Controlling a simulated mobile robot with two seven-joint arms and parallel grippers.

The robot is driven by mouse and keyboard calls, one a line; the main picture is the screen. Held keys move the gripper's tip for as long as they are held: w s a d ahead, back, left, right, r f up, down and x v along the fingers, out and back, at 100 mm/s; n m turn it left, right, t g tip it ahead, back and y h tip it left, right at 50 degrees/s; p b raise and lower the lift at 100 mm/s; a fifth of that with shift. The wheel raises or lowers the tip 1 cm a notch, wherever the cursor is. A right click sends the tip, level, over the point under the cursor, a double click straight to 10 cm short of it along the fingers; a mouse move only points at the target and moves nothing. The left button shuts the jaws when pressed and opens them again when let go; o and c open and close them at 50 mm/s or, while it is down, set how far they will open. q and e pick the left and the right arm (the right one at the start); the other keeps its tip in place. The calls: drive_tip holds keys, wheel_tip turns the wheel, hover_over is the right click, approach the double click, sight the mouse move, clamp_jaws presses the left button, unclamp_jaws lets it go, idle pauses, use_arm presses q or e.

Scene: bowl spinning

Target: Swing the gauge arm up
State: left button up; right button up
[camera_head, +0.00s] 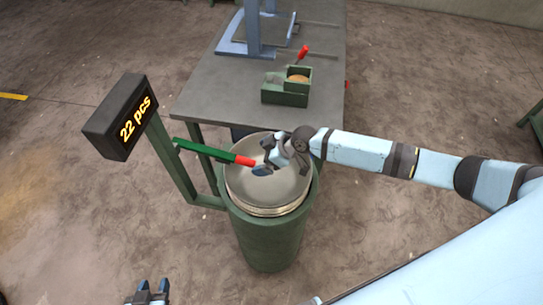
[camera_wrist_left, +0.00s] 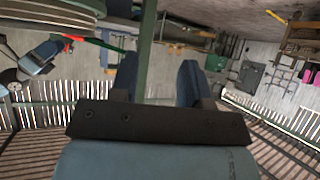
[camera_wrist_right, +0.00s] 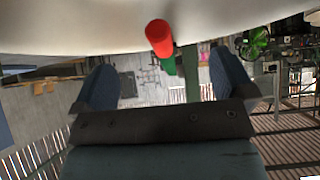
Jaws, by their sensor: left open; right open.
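The green gauge arm (camera_head: 205,152) with a red tip (camera_head: 245,160) reaches from the green post over the rim of the metal bowl (camera_head: 285,185). It is nearly level, sloping slightly down to the tip. My right gripper (camera_head: 264,158) is open over the bowl, just right of the red tip. In the right wrist view the red tip (camera_wrist_right: 159,38) faces me, centred between the spread fingers; I cannot tell whether they reach around it. My left gripper (camera_head: 148,292) is open and empty at the bottom edge. The left wrist view also shows the red tip (camera_wrist_left: 70,38).
A display reading "22 pcs" (camera_head: 125,120) tops the green post (camera_head: 172,165). The bowl sits on a green drum (camera_head: 268,240). Behind it a grey table (camera_head: 215,90) holds a green box (camera_head: 286,92) with a red-ended lever (camera_head: 303,50) and a blue stand (camera_head: 253,30). The floor at left is clear.

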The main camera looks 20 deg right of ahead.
sight(253, 162)
drive_tip(key=b+x, duration=0.3)
drive_tip(key=x, duration=0.2)
drive_tip(key=shift+f, duration=0.2)
use_arm(q)
drive_tip(key=shift+h, duration=0.3)
drive_tip(key=shift+w+d+f+b, duration=0.1)
drive_tip(key=shift+d+f+b, duration=0.1)
drive_tip(key=shift+f, duration=0.45)
drive_tip(key=shift+w+d+f+b, duration=0.1)
drive_tip(key=shift+d+f+b, duration=0.05)
drive_tip(key=shift+f, duration=0.5)
drive_tip(key=shift+w+d+f+b, duration=0.1)
drive_tip(key=shift+d+f+b, duration=0.1)
drive_tip(key=shift+f, duration=0.45)
use_arm(e)
drive_tip(key=shift+x, duration=0.8)
use_arm(q)
drive_tip(key=shift+a, duration=0.15)
use_arm(e)
drive_tip(key=shift+a+r, duration=0.1)
use_arm(q)
drive_tip(key=shift+f, duration=0.1)
use_arm(e)
drive_tip(key=c, duration=1.6)
